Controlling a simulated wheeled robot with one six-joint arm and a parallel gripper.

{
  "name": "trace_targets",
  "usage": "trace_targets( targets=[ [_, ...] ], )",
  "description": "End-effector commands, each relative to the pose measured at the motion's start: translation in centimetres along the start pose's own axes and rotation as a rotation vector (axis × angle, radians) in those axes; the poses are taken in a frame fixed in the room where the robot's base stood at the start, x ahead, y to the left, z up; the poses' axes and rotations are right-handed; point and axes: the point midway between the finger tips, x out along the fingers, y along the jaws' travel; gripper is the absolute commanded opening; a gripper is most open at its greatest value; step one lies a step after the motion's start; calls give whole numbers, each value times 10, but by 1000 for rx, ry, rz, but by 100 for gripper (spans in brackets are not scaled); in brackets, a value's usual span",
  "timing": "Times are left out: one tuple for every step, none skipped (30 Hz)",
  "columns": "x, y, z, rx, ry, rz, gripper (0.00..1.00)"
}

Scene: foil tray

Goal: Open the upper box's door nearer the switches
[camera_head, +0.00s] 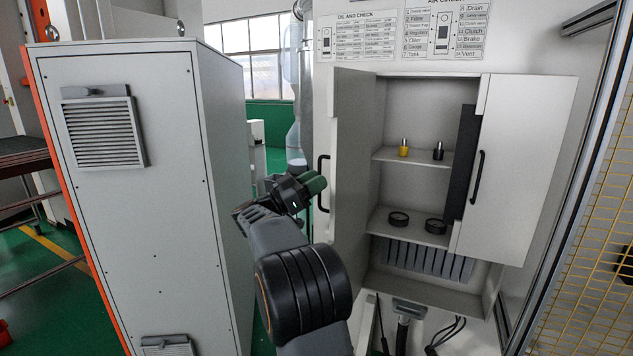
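The upper box (415,110) is a light grey wall cabinet with two doors. Its left door (355,160) stands swung outward, with a black bar handle (323,183) at its left edge. Contact and finger gap are unclear. I cannot make out any switches.
Shelves in the box hold a yellow bottle (404,148), a black bottle (438,151) and dark rings (398,219). A tall grey cabinet (135,210) with vents stands left of my arm. Yellow mesh fencing (600,230) is at right. Cables and a hose hang below the box.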

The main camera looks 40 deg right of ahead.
Motion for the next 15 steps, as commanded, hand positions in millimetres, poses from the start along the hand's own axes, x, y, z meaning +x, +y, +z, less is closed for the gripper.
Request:
trace_targets(
  targets=[
    [-7, 0, 2, 0, 0, -1, 34],
    [-12, 0, 3, 0, 0, -2, 34],
    [-19, 0, 3, 0, -1, -3, 34],
    [-25, 0, 3, -1, -1, -3, 34],
    [-31, 0, 4, -1, -1, -3, 34],
    [-40, -1, 4, 0, -1, -4, 34],
    [-46, 0, 4, 0, 0, -3, 34],
    [-53, 0, 4, 1, 0, -5, 34],
    [-61, 0, 3, 1, 0, -4, 34],
    [-68, -1, 3, 1, 0, -4, 34],
    [-73, -1, 3, 0, 0, -4, 34],
    [-81, 0, 3, 0, 0, -3, 34],
    [-87, 0, 3, 0, 0, -4, 34],
    [-92, 0, 3, 0, 0, -3, 34],
    [-99, 0, 2, 0, 0, -3, 34]
  ],
)
